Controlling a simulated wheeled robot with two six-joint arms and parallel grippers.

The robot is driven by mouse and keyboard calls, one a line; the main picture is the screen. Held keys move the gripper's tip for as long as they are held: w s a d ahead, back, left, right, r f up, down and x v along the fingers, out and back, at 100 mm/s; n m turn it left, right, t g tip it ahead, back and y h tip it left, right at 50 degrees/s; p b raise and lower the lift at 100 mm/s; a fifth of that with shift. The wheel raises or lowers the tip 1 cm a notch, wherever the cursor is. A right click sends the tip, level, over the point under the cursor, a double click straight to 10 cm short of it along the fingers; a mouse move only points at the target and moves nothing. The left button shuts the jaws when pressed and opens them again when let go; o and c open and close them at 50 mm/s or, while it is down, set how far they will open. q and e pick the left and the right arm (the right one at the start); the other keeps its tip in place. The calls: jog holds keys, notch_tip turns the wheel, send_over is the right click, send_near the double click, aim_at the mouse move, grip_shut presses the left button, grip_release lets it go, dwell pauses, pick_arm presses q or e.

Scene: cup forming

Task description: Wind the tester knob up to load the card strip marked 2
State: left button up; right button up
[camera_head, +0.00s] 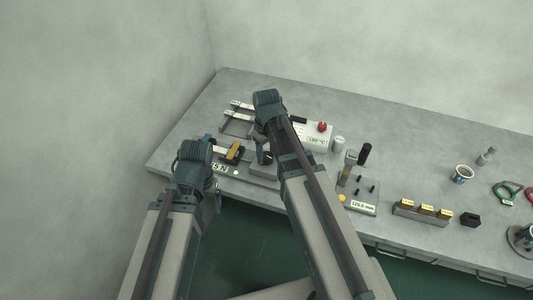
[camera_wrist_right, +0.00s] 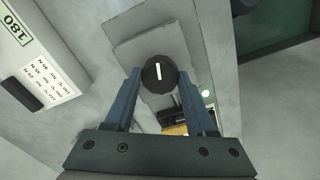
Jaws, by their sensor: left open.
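The tester knob (camera_wrist_right: 160,73) is round and black with a white mark in the right wrist view. It lies between the fingertips of my right gripper (camera_wrist_right: 159,78), one blue finger on each side. I cannot tell whether they touch it. The tester's display (camera_head: 219,168) shows a reading ending in N, beside a yellow and black part (camera_head: 234,152). My left gripper (camera_head: 217,197) is open near the table's front left edge, partly hidden by its own wrist. I cannot make out a strip marked 2.
A white box (camera_head: 315,137) with a red knob (camera_head: 322,127) stands right of my right wrist. A gauge with a display (camera_head: 362,207), a block with yellow labels (camera_head: 421,213) and a cup (camera_head: 462,174) stand farther right.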

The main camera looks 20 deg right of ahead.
grip_shut()
jog(key=shift+m, duration=0.4)
jog(key=m, duration=0.4)
jog(key=shift+m, duration=0.4)
jog(key=m, duration=0.6)
jog(key=o, duration=0.7)
grip_release()
